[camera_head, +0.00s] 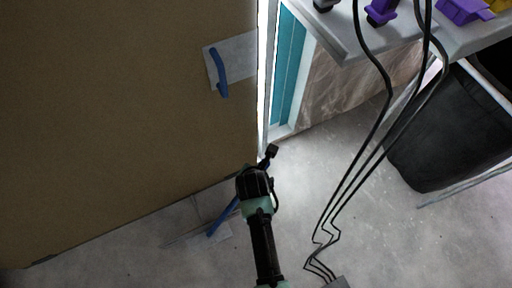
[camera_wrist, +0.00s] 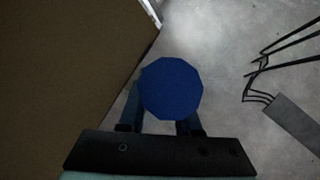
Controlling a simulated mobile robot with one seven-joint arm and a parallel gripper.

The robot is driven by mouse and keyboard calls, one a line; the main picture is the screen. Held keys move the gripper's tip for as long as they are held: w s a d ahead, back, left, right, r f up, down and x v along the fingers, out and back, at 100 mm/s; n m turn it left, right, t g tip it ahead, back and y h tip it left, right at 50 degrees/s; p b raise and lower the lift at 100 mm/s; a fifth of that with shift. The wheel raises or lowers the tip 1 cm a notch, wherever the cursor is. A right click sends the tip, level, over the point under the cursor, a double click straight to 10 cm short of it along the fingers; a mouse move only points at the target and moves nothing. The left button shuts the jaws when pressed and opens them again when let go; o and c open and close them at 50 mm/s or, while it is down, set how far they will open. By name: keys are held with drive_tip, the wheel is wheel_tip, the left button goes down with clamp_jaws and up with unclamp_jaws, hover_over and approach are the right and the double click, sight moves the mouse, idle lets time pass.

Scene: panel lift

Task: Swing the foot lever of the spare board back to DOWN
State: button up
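The brown spare board (camera_head: 120,110) fills the left of the head view and also the left of the wrist view (camera_wrist: 60,70). Its blue foot lever (camera_head: 222,220) slants up from a pale plate near the floor at the board's lower edge, towards my gripper (camera_head: 257,168), which hides part of it. In the wrist view a round blue end (camera_wrist: 171,88), apparently the lever's, lies at my gripper's fingers (camera_wrist: 160,115). The fingers stand apart with the blue end covering their tips. I cannot tell whether they press on it.
A blue handle (camera_head: 221,74) on a white plate sits higher on the board. A grey table (camera_head: 400,38) with purple objects and a dark bin (camera_head: 440,135) stand at right. Black cables (camera_head: 372,145) hang to a grey box (camera_head: 338,283) on the floor.

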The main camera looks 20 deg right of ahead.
clamp_jaws()
idle(1.0)
